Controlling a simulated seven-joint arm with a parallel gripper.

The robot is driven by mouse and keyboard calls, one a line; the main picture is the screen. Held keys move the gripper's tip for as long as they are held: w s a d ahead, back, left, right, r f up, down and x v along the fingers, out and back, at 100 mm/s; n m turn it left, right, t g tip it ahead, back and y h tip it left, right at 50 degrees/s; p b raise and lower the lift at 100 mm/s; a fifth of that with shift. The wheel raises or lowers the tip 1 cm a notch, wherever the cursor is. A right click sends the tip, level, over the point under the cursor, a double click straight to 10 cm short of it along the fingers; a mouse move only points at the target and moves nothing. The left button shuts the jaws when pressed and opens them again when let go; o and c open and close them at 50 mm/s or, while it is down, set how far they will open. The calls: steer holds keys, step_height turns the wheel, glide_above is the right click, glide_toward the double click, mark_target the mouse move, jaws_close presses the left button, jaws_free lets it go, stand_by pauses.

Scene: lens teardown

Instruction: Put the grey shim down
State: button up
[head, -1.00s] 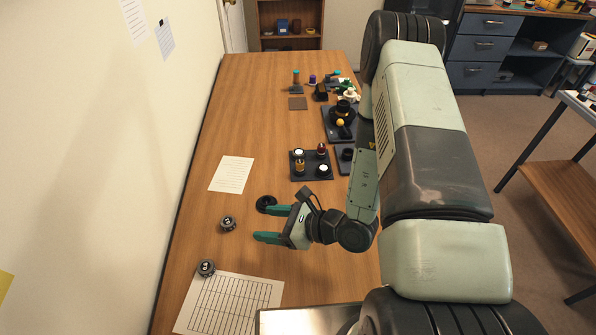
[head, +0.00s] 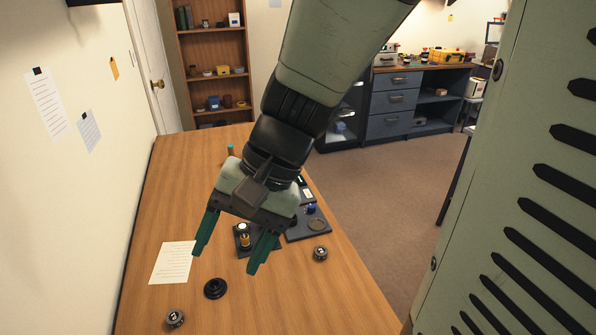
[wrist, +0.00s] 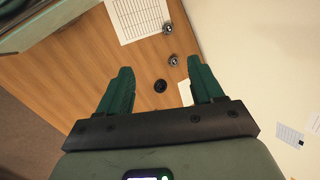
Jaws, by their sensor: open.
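My gripper (head: 226,260) is raised above the table, its two green fingers wide apart with nothing between them. The wrist view also shows the open, empty fingers (wrist: 160,68). I cannot pick out a grey shim for certain in either view. A flat round ring (head: 317,224) lies on the right-hand dark tray, but I cannot tell whether it is the shim. A black ring (head: 215,288) lies on the bare wood below the gripper, apart from it; it also shows in the wrist view (wrist: 160,86).
Small round dark pieces stand on the table at front left (head: 175,319) and right of the trays (head: 320,254). A dark tray (head: 240,236) with small parts is partly behind my fingers. A paper sheet (head: 172,262) lies at left by the wall. The wood around the black ring is clear.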

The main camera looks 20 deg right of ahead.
steer(key=s+d+r+n+t+h, duration=0.3)
steer(key=d+r+t+h, duration=0.3)
steer(key=d+r, duration=0.3)
steer(key=shift+s+r+n+t, duration=0.3)
steer(key=shift+s+r+t, duration=0.15)
steer(key=shift+r, duration=0.25)
steer(key=shift+o, duration=0.5)
steer(key=shift+o, duration=1.1)
steer(key=shift+r, duration=0.3)
steer(key=o, duration=0.3)
step_height(320, 180, up, 16)
steer(key=shift+r, duration=0.15)
steer(key=w+d+r+g, duration=0.2)
steer(key=w+d+r, duration=0.1)
steer(key=w, duration=0.5)
steer(key=w+d+r+g, duration=0.1)
steer(key=w+d+r, duration=0.2)
steer(key=w, duration=0.5)
steer(key=w+d+f+g, duration=0.3)
steer(key=w+d+f, duration=0.2)
steer(key=w+d, duration=0.4)
steer(key=f, duration=2.7)
steer(key=w+a+f, duration=0.1)
steer(key=f, duration=1.2)
steer(key=shift+f, duration=0.15)
